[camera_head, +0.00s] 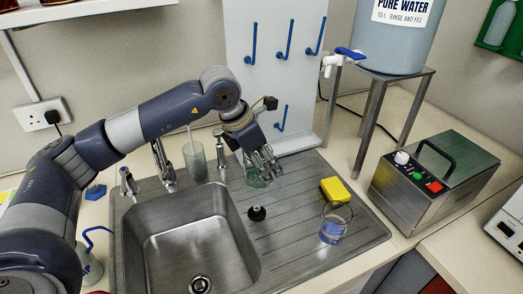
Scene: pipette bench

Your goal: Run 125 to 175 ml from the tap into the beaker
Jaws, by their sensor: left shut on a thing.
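My left gripper (266,164) reaches in from the left over the back of the drainer. It is shut on a clear greenish glass vessel (256,181), likely the beaker, which the fingers partly hide. I cannot tell whether it holds water or touches the drainer. A second clear vessel (333,224), with bluish contents or base, stands on the drainer's right side. The white tap with a blue lever (343,58) sticks out from the PURE WATER tank (405,35) at upper right, apart from my gripper. Metal sink taps (162,162) stand behind the basin. My right gripper is not in view.
The steel sink basin (190,230) lies below my left arm. A black stopper (257,213) and a yellow sponge (335,190) lie on the drainer. The tank's metal stand (370,125) and a steel box (430,175) stand right. A white board with blue pegs (284,38) rises behind.

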